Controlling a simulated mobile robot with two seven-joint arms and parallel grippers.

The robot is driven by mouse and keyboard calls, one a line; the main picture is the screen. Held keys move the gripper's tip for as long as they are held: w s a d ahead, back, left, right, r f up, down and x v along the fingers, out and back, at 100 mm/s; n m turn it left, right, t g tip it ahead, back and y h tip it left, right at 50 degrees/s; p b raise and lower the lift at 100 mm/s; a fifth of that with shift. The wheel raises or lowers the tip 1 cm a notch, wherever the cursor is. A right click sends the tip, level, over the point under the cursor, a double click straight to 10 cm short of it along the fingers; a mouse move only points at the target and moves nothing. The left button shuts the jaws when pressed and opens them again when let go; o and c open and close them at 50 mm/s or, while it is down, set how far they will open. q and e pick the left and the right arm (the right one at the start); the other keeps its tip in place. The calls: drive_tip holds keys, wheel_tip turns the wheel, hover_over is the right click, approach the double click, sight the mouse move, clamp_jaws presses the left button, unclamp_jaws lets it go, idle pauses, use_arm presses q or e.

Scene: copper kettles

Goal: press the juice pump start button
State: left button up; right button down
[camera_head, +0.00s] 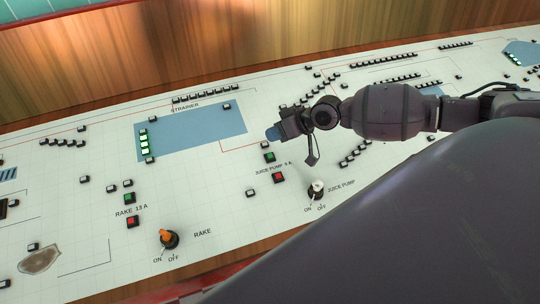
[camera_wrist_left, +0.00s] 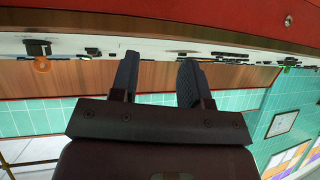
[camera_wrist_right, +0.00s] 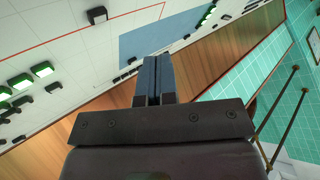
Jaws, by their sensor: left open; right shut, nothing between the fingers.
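The green juice pump button (camera_head: 269,157) sits on the white panel (camera_head: 330,240), with a red button (camera_head: 279,177) just below it and the label JUICE PUMP between them. My right gripper (camera_head: 273,133) is shut and empty, its blue fingertips just above the green button in the picture. I cannot tell its height over the panel. The shut fingers (camera_wrist_right: 158,62) also show in the right wrist view. My left gripper (camera_wrist_left: 158,72) is open and empty in the left wrist view, outside the head view.
A juice pump knob (camera_head: 317,187) stands right of the buttons, and an orange rake knob (camera_head: 168,238) at lower left. Rake green (camera_head: 128,197) and red (camera_head: 133,222) buttons lie further left. A blue strainer area (camera_head: 200,130) and several small indicators surround them. A wooden wall (camera_head: 200,45) rises behind.

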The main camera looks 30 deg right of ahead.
sight(272, 156)
drive_tip(key=f+b, duration=0.3)
drive_tip(key=w+f+b, duration=0.1)
drive_tip(key=f, duration=0.1)
drive_tip(key=shift+d+f, duration=0.1)
drive_tip(key=shift+f, duration=0.1)
drive_tip(key=shift+w+f+b, duration=0.2)
drive_tip(key=shift+f+b, duration=0.6)
drive_tip(key=shift+b, duration=0.1)
use_arm(q)
drive_tip(key=f, duration=0.1)
drive_tip(key=w+f, duration=0.1)
drive_tip(key=f, duration=0.2)
drive_tip(key=shift+w+f, duration=0.1)
drive_tip(key=shift+w, duration=0.2)
use_arm(e)
drive_tip(key=shift+f, duration=0.15)
use_arm(q)
drive_tip(key=shift+s, duration=0.15)
idle(0.3)
drive_tip(key=shift+f, duration=0.1)
use_arm(e)
drive_tip(key=shift+f, duration=0.1)
drive_tip(key=shift+f+b, duration=0.25)
drive_tip(key=shift+b, duration=0.25)
use_arm(q)
drive_tip(key=shift+d+f, duration=0.1)
drive_tip(key=shift+f, duration=0.3)
use_arm(e)
drive_tip(key=shift+w+f, duration=0.1)
